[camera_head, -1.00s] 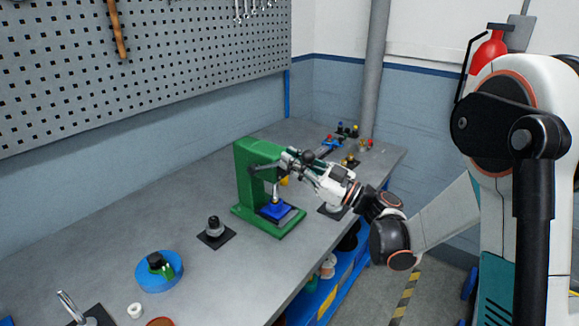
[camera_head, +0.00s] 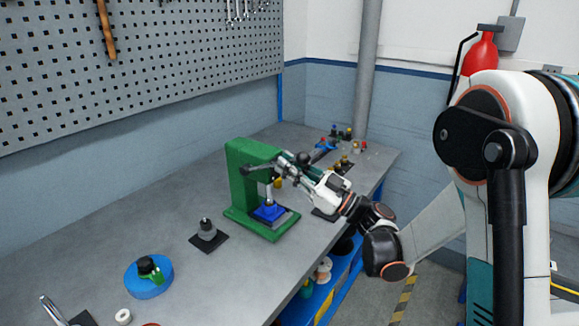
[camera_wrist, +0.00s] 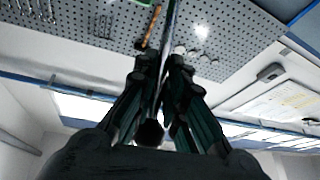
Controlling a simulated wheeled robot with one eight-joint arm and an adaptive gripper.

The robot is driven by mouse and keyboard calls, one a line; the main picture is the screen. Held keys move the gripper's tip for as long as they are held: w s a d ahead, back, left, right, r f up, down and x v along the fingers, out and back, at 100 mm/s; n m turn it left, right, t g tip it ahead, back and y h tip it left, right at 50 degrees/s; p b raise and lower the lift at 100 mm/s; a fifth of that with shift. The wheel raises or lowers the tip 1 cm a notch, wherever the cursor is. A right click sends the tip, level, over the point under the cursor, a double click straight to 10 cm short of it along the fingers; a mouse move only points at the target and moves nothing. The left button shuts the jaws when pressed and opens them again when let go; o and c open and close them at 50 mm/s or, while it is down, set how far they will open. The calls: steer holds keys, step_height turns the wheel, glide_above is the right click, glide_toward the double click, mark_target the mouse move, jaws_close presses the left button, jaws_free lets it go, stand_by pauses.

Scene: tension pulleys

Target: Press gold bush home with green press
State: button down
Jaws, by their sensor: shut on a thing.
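The green press (camera_head: 240,185) stands on the bench in the head view. Its silver ram (camera_head: 269,192) is lowered over a blue block (camera_head: 268,212) on the press base. Ram and block look close or touching. The gold bush cannot be made out clearly; the spot under the ram is too small to tell. My gripper (camera_head: 277,165) is at the upper right of the press, shut on the press lever. In the wrist view the lever (camera_wrist: 170,22) runs as a thin rod between my fingers (camera_wrist: 165,80), with a dark round end (camera_wrist: 150,132) near the palm.
A grey part on a black pad (camera_head: 207,231) stands left of the press. A blue round dish (camera_head: 148,277) and a white ring (camera_head: 123,316) lie nearer. Several small coloured parts (camera_head: 340,135) stand at the far bench end. The pegboard wall (camera_head: 140,65) is behind.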

steer(key=shift+s+a+f, duration=0.1)
steer(key=shift+s+f, duration=0.05)
steer(key=c, duration=1.7)
jaws_free()
steer(key=shift+o, duration=0.2)
steer(key=v, duration=1.2)
